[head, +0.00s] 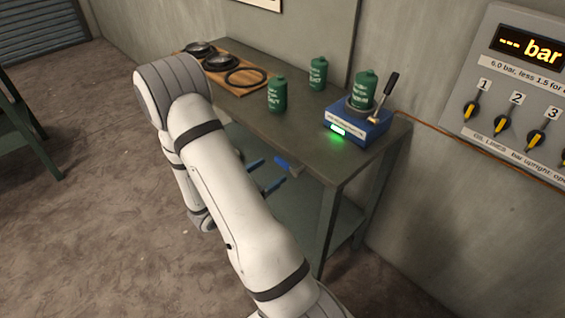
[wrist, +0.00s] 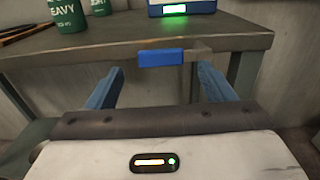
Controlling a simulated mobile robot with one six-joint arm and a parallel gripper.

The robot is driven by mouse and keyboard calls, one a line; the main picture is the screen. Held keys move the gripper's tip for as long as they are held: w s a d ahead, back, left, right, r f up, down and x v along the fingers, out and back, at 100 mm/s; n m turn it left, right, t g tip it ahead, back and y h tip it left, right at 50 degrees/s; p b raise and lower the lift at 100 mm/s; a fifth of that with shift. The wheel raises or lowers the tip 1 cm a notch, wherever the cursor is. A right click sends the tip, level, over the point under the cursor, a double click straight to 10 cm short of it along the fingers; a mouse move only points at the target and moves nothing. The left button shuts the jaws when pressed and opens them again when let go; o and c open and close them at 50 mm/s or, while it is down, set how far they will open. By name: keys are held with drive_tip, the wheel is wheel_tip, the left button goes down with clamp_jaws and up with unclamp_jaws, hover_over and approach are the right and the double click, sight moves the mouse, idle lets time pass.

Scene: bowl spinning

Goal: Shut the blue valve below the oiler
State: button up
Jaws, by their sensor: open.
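The blue valve handle (wrist: 160,57) lies crosswise at the bench's front edge in the wrist view, with a grey fitting (wrist: 200,56) at its right end. In the head view the handle (head: 281,161) is a small blue bar under the edge. My gripper (wrist: 161,68) is open, its two blue fingers left and right of the handle in the picture. The handle appears between and just beyond the fingertips; I cannot tell the exact gap. My gripper (head: 274,170) is low in front of the bench. A blue box (head: 357,128), perhaps the oiler, stands above, carrying a green can (head: 365,88).
The bench top (head: 300,118) holds loose green cans, one labelled HEAVY (wrist: 68,14), and a wooden board (head: 225,75) with dark round parts. A lower shelf and legs are under the bench. A gauge panel (head: 525,100) reading "--- bar" hangs at the right wall.

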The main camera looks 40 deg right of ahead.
sight(280, 164)
drive_tip(key=d, duration=0.6)
drive_tip(key=shift+w+p, duration=0.2)
drive_tip(key=shift+p, duration=0.15)
drive_tip(key=c, duration=1.4)
drive_tip(key=shift+o, duration=0.2)
drive_tip(key=shift+a, duration=0.1)
